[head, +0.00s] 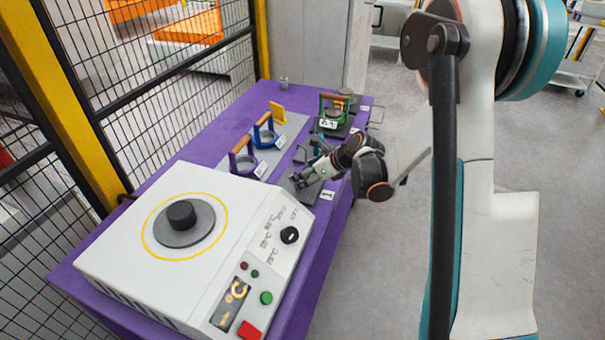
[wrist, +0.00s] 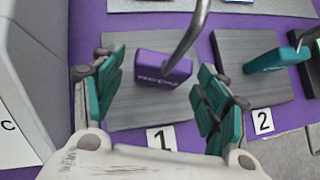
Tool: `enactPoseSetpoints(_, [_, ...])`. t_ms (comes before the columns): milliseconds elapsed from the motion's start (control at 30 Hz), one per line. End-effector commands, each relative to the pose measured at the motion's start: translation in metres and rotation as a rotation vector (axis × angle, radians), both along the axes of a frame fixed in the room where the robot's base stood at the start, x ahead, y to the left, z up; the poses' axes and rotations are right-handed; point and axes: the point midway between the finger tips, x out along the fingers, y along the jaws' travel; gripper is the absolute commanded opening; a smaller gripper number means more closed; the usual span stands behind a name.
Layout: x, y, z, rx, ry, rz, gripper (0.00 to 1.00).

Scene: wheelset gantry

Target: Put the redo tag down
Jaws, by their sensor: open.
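The redo tag (wrist: 163,70) is a purple block with pale lettering, seen in the wrist view on the grey pad marked 1 (wrist: 125,112). A bent metal rod rises from its top toward the camera. My gripper (wrist: 161,80) is open, with its teal fingers on either side of the tag and visible gaps between them. In the head view my gripper (head: 308,177) is low over the front pad beside the white box. The tag cannot be made out there.
A teal tag (wrist: 275,60) lies on the pad marked 2 (wrist: 255,92), right of my gripper. The white heater box (head: 190,250) stands close at the left.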

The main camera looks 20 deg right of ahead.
Motion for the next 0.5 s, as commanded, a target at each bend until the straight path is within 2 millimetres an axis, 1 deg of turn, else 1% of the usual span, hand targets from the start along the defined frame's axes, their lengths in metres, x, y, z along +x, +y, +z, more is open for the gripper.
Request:
enactPoseSetpoints(33, [-0.007, -0.006, 0.011, 0.0, 0.0, -0.004, 0.68])
enactPoseSetpoints(200, [-0.027, -0.021, 0.037, 0.0, 0.0, -0.004, 0.68])
enactPoseSetpoints(333, [-0.04, -0.03, 0.052, 0.0, -0.001, -0.004, 0.68])
enactPoseSetpoints(500, [-0.05, -0.037, 0.063, 0.0, 0.0, -0.001, 0.68])
